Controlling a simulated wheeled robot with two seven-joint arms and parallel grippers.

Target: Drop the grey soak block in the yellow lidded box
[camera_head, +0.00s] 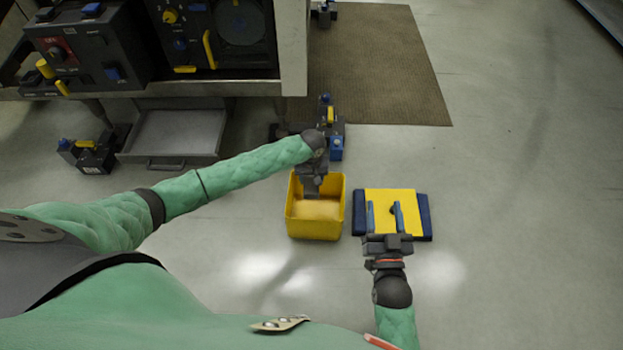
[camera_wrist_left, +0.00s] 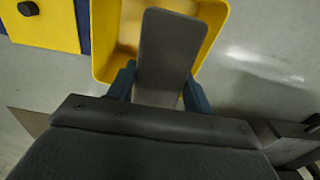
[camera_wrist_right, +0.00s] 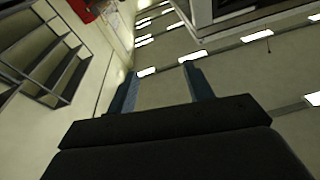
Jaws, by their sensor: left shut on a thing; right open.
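The grey soak block (camera_wrist_left: 168,50) is between the fingers of my left gripper (camera_wrist_left: 158,92). In the head view my left gripper (camera_head: 312,190) is over the open yellow box (camera_head: 314,230), and the block is largely hidden there. The box also shows behind the block in the left wrist view (camera_wrist_left: 106,40). A flat yellow panel (camera_head: 379,196) with a dark knob and dark blue side strips, perhaps the lid, lies right of the box. My right gripper (camera_head: 384,216) is open and empty, overlapping this panel in the head view. The right wrist view shows nothing between its fingers (camera_wrist_right: 162,85).
A dark machine console (camera_head: 85,50) stands at the upper left, with a grey tray (camera_head: 175,133) below it. Blue and black equipment (camera_head: 336,148) stands just behind the box. A brown mat (camera_head: 380,60) lies beyond. The floor at right is clear.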

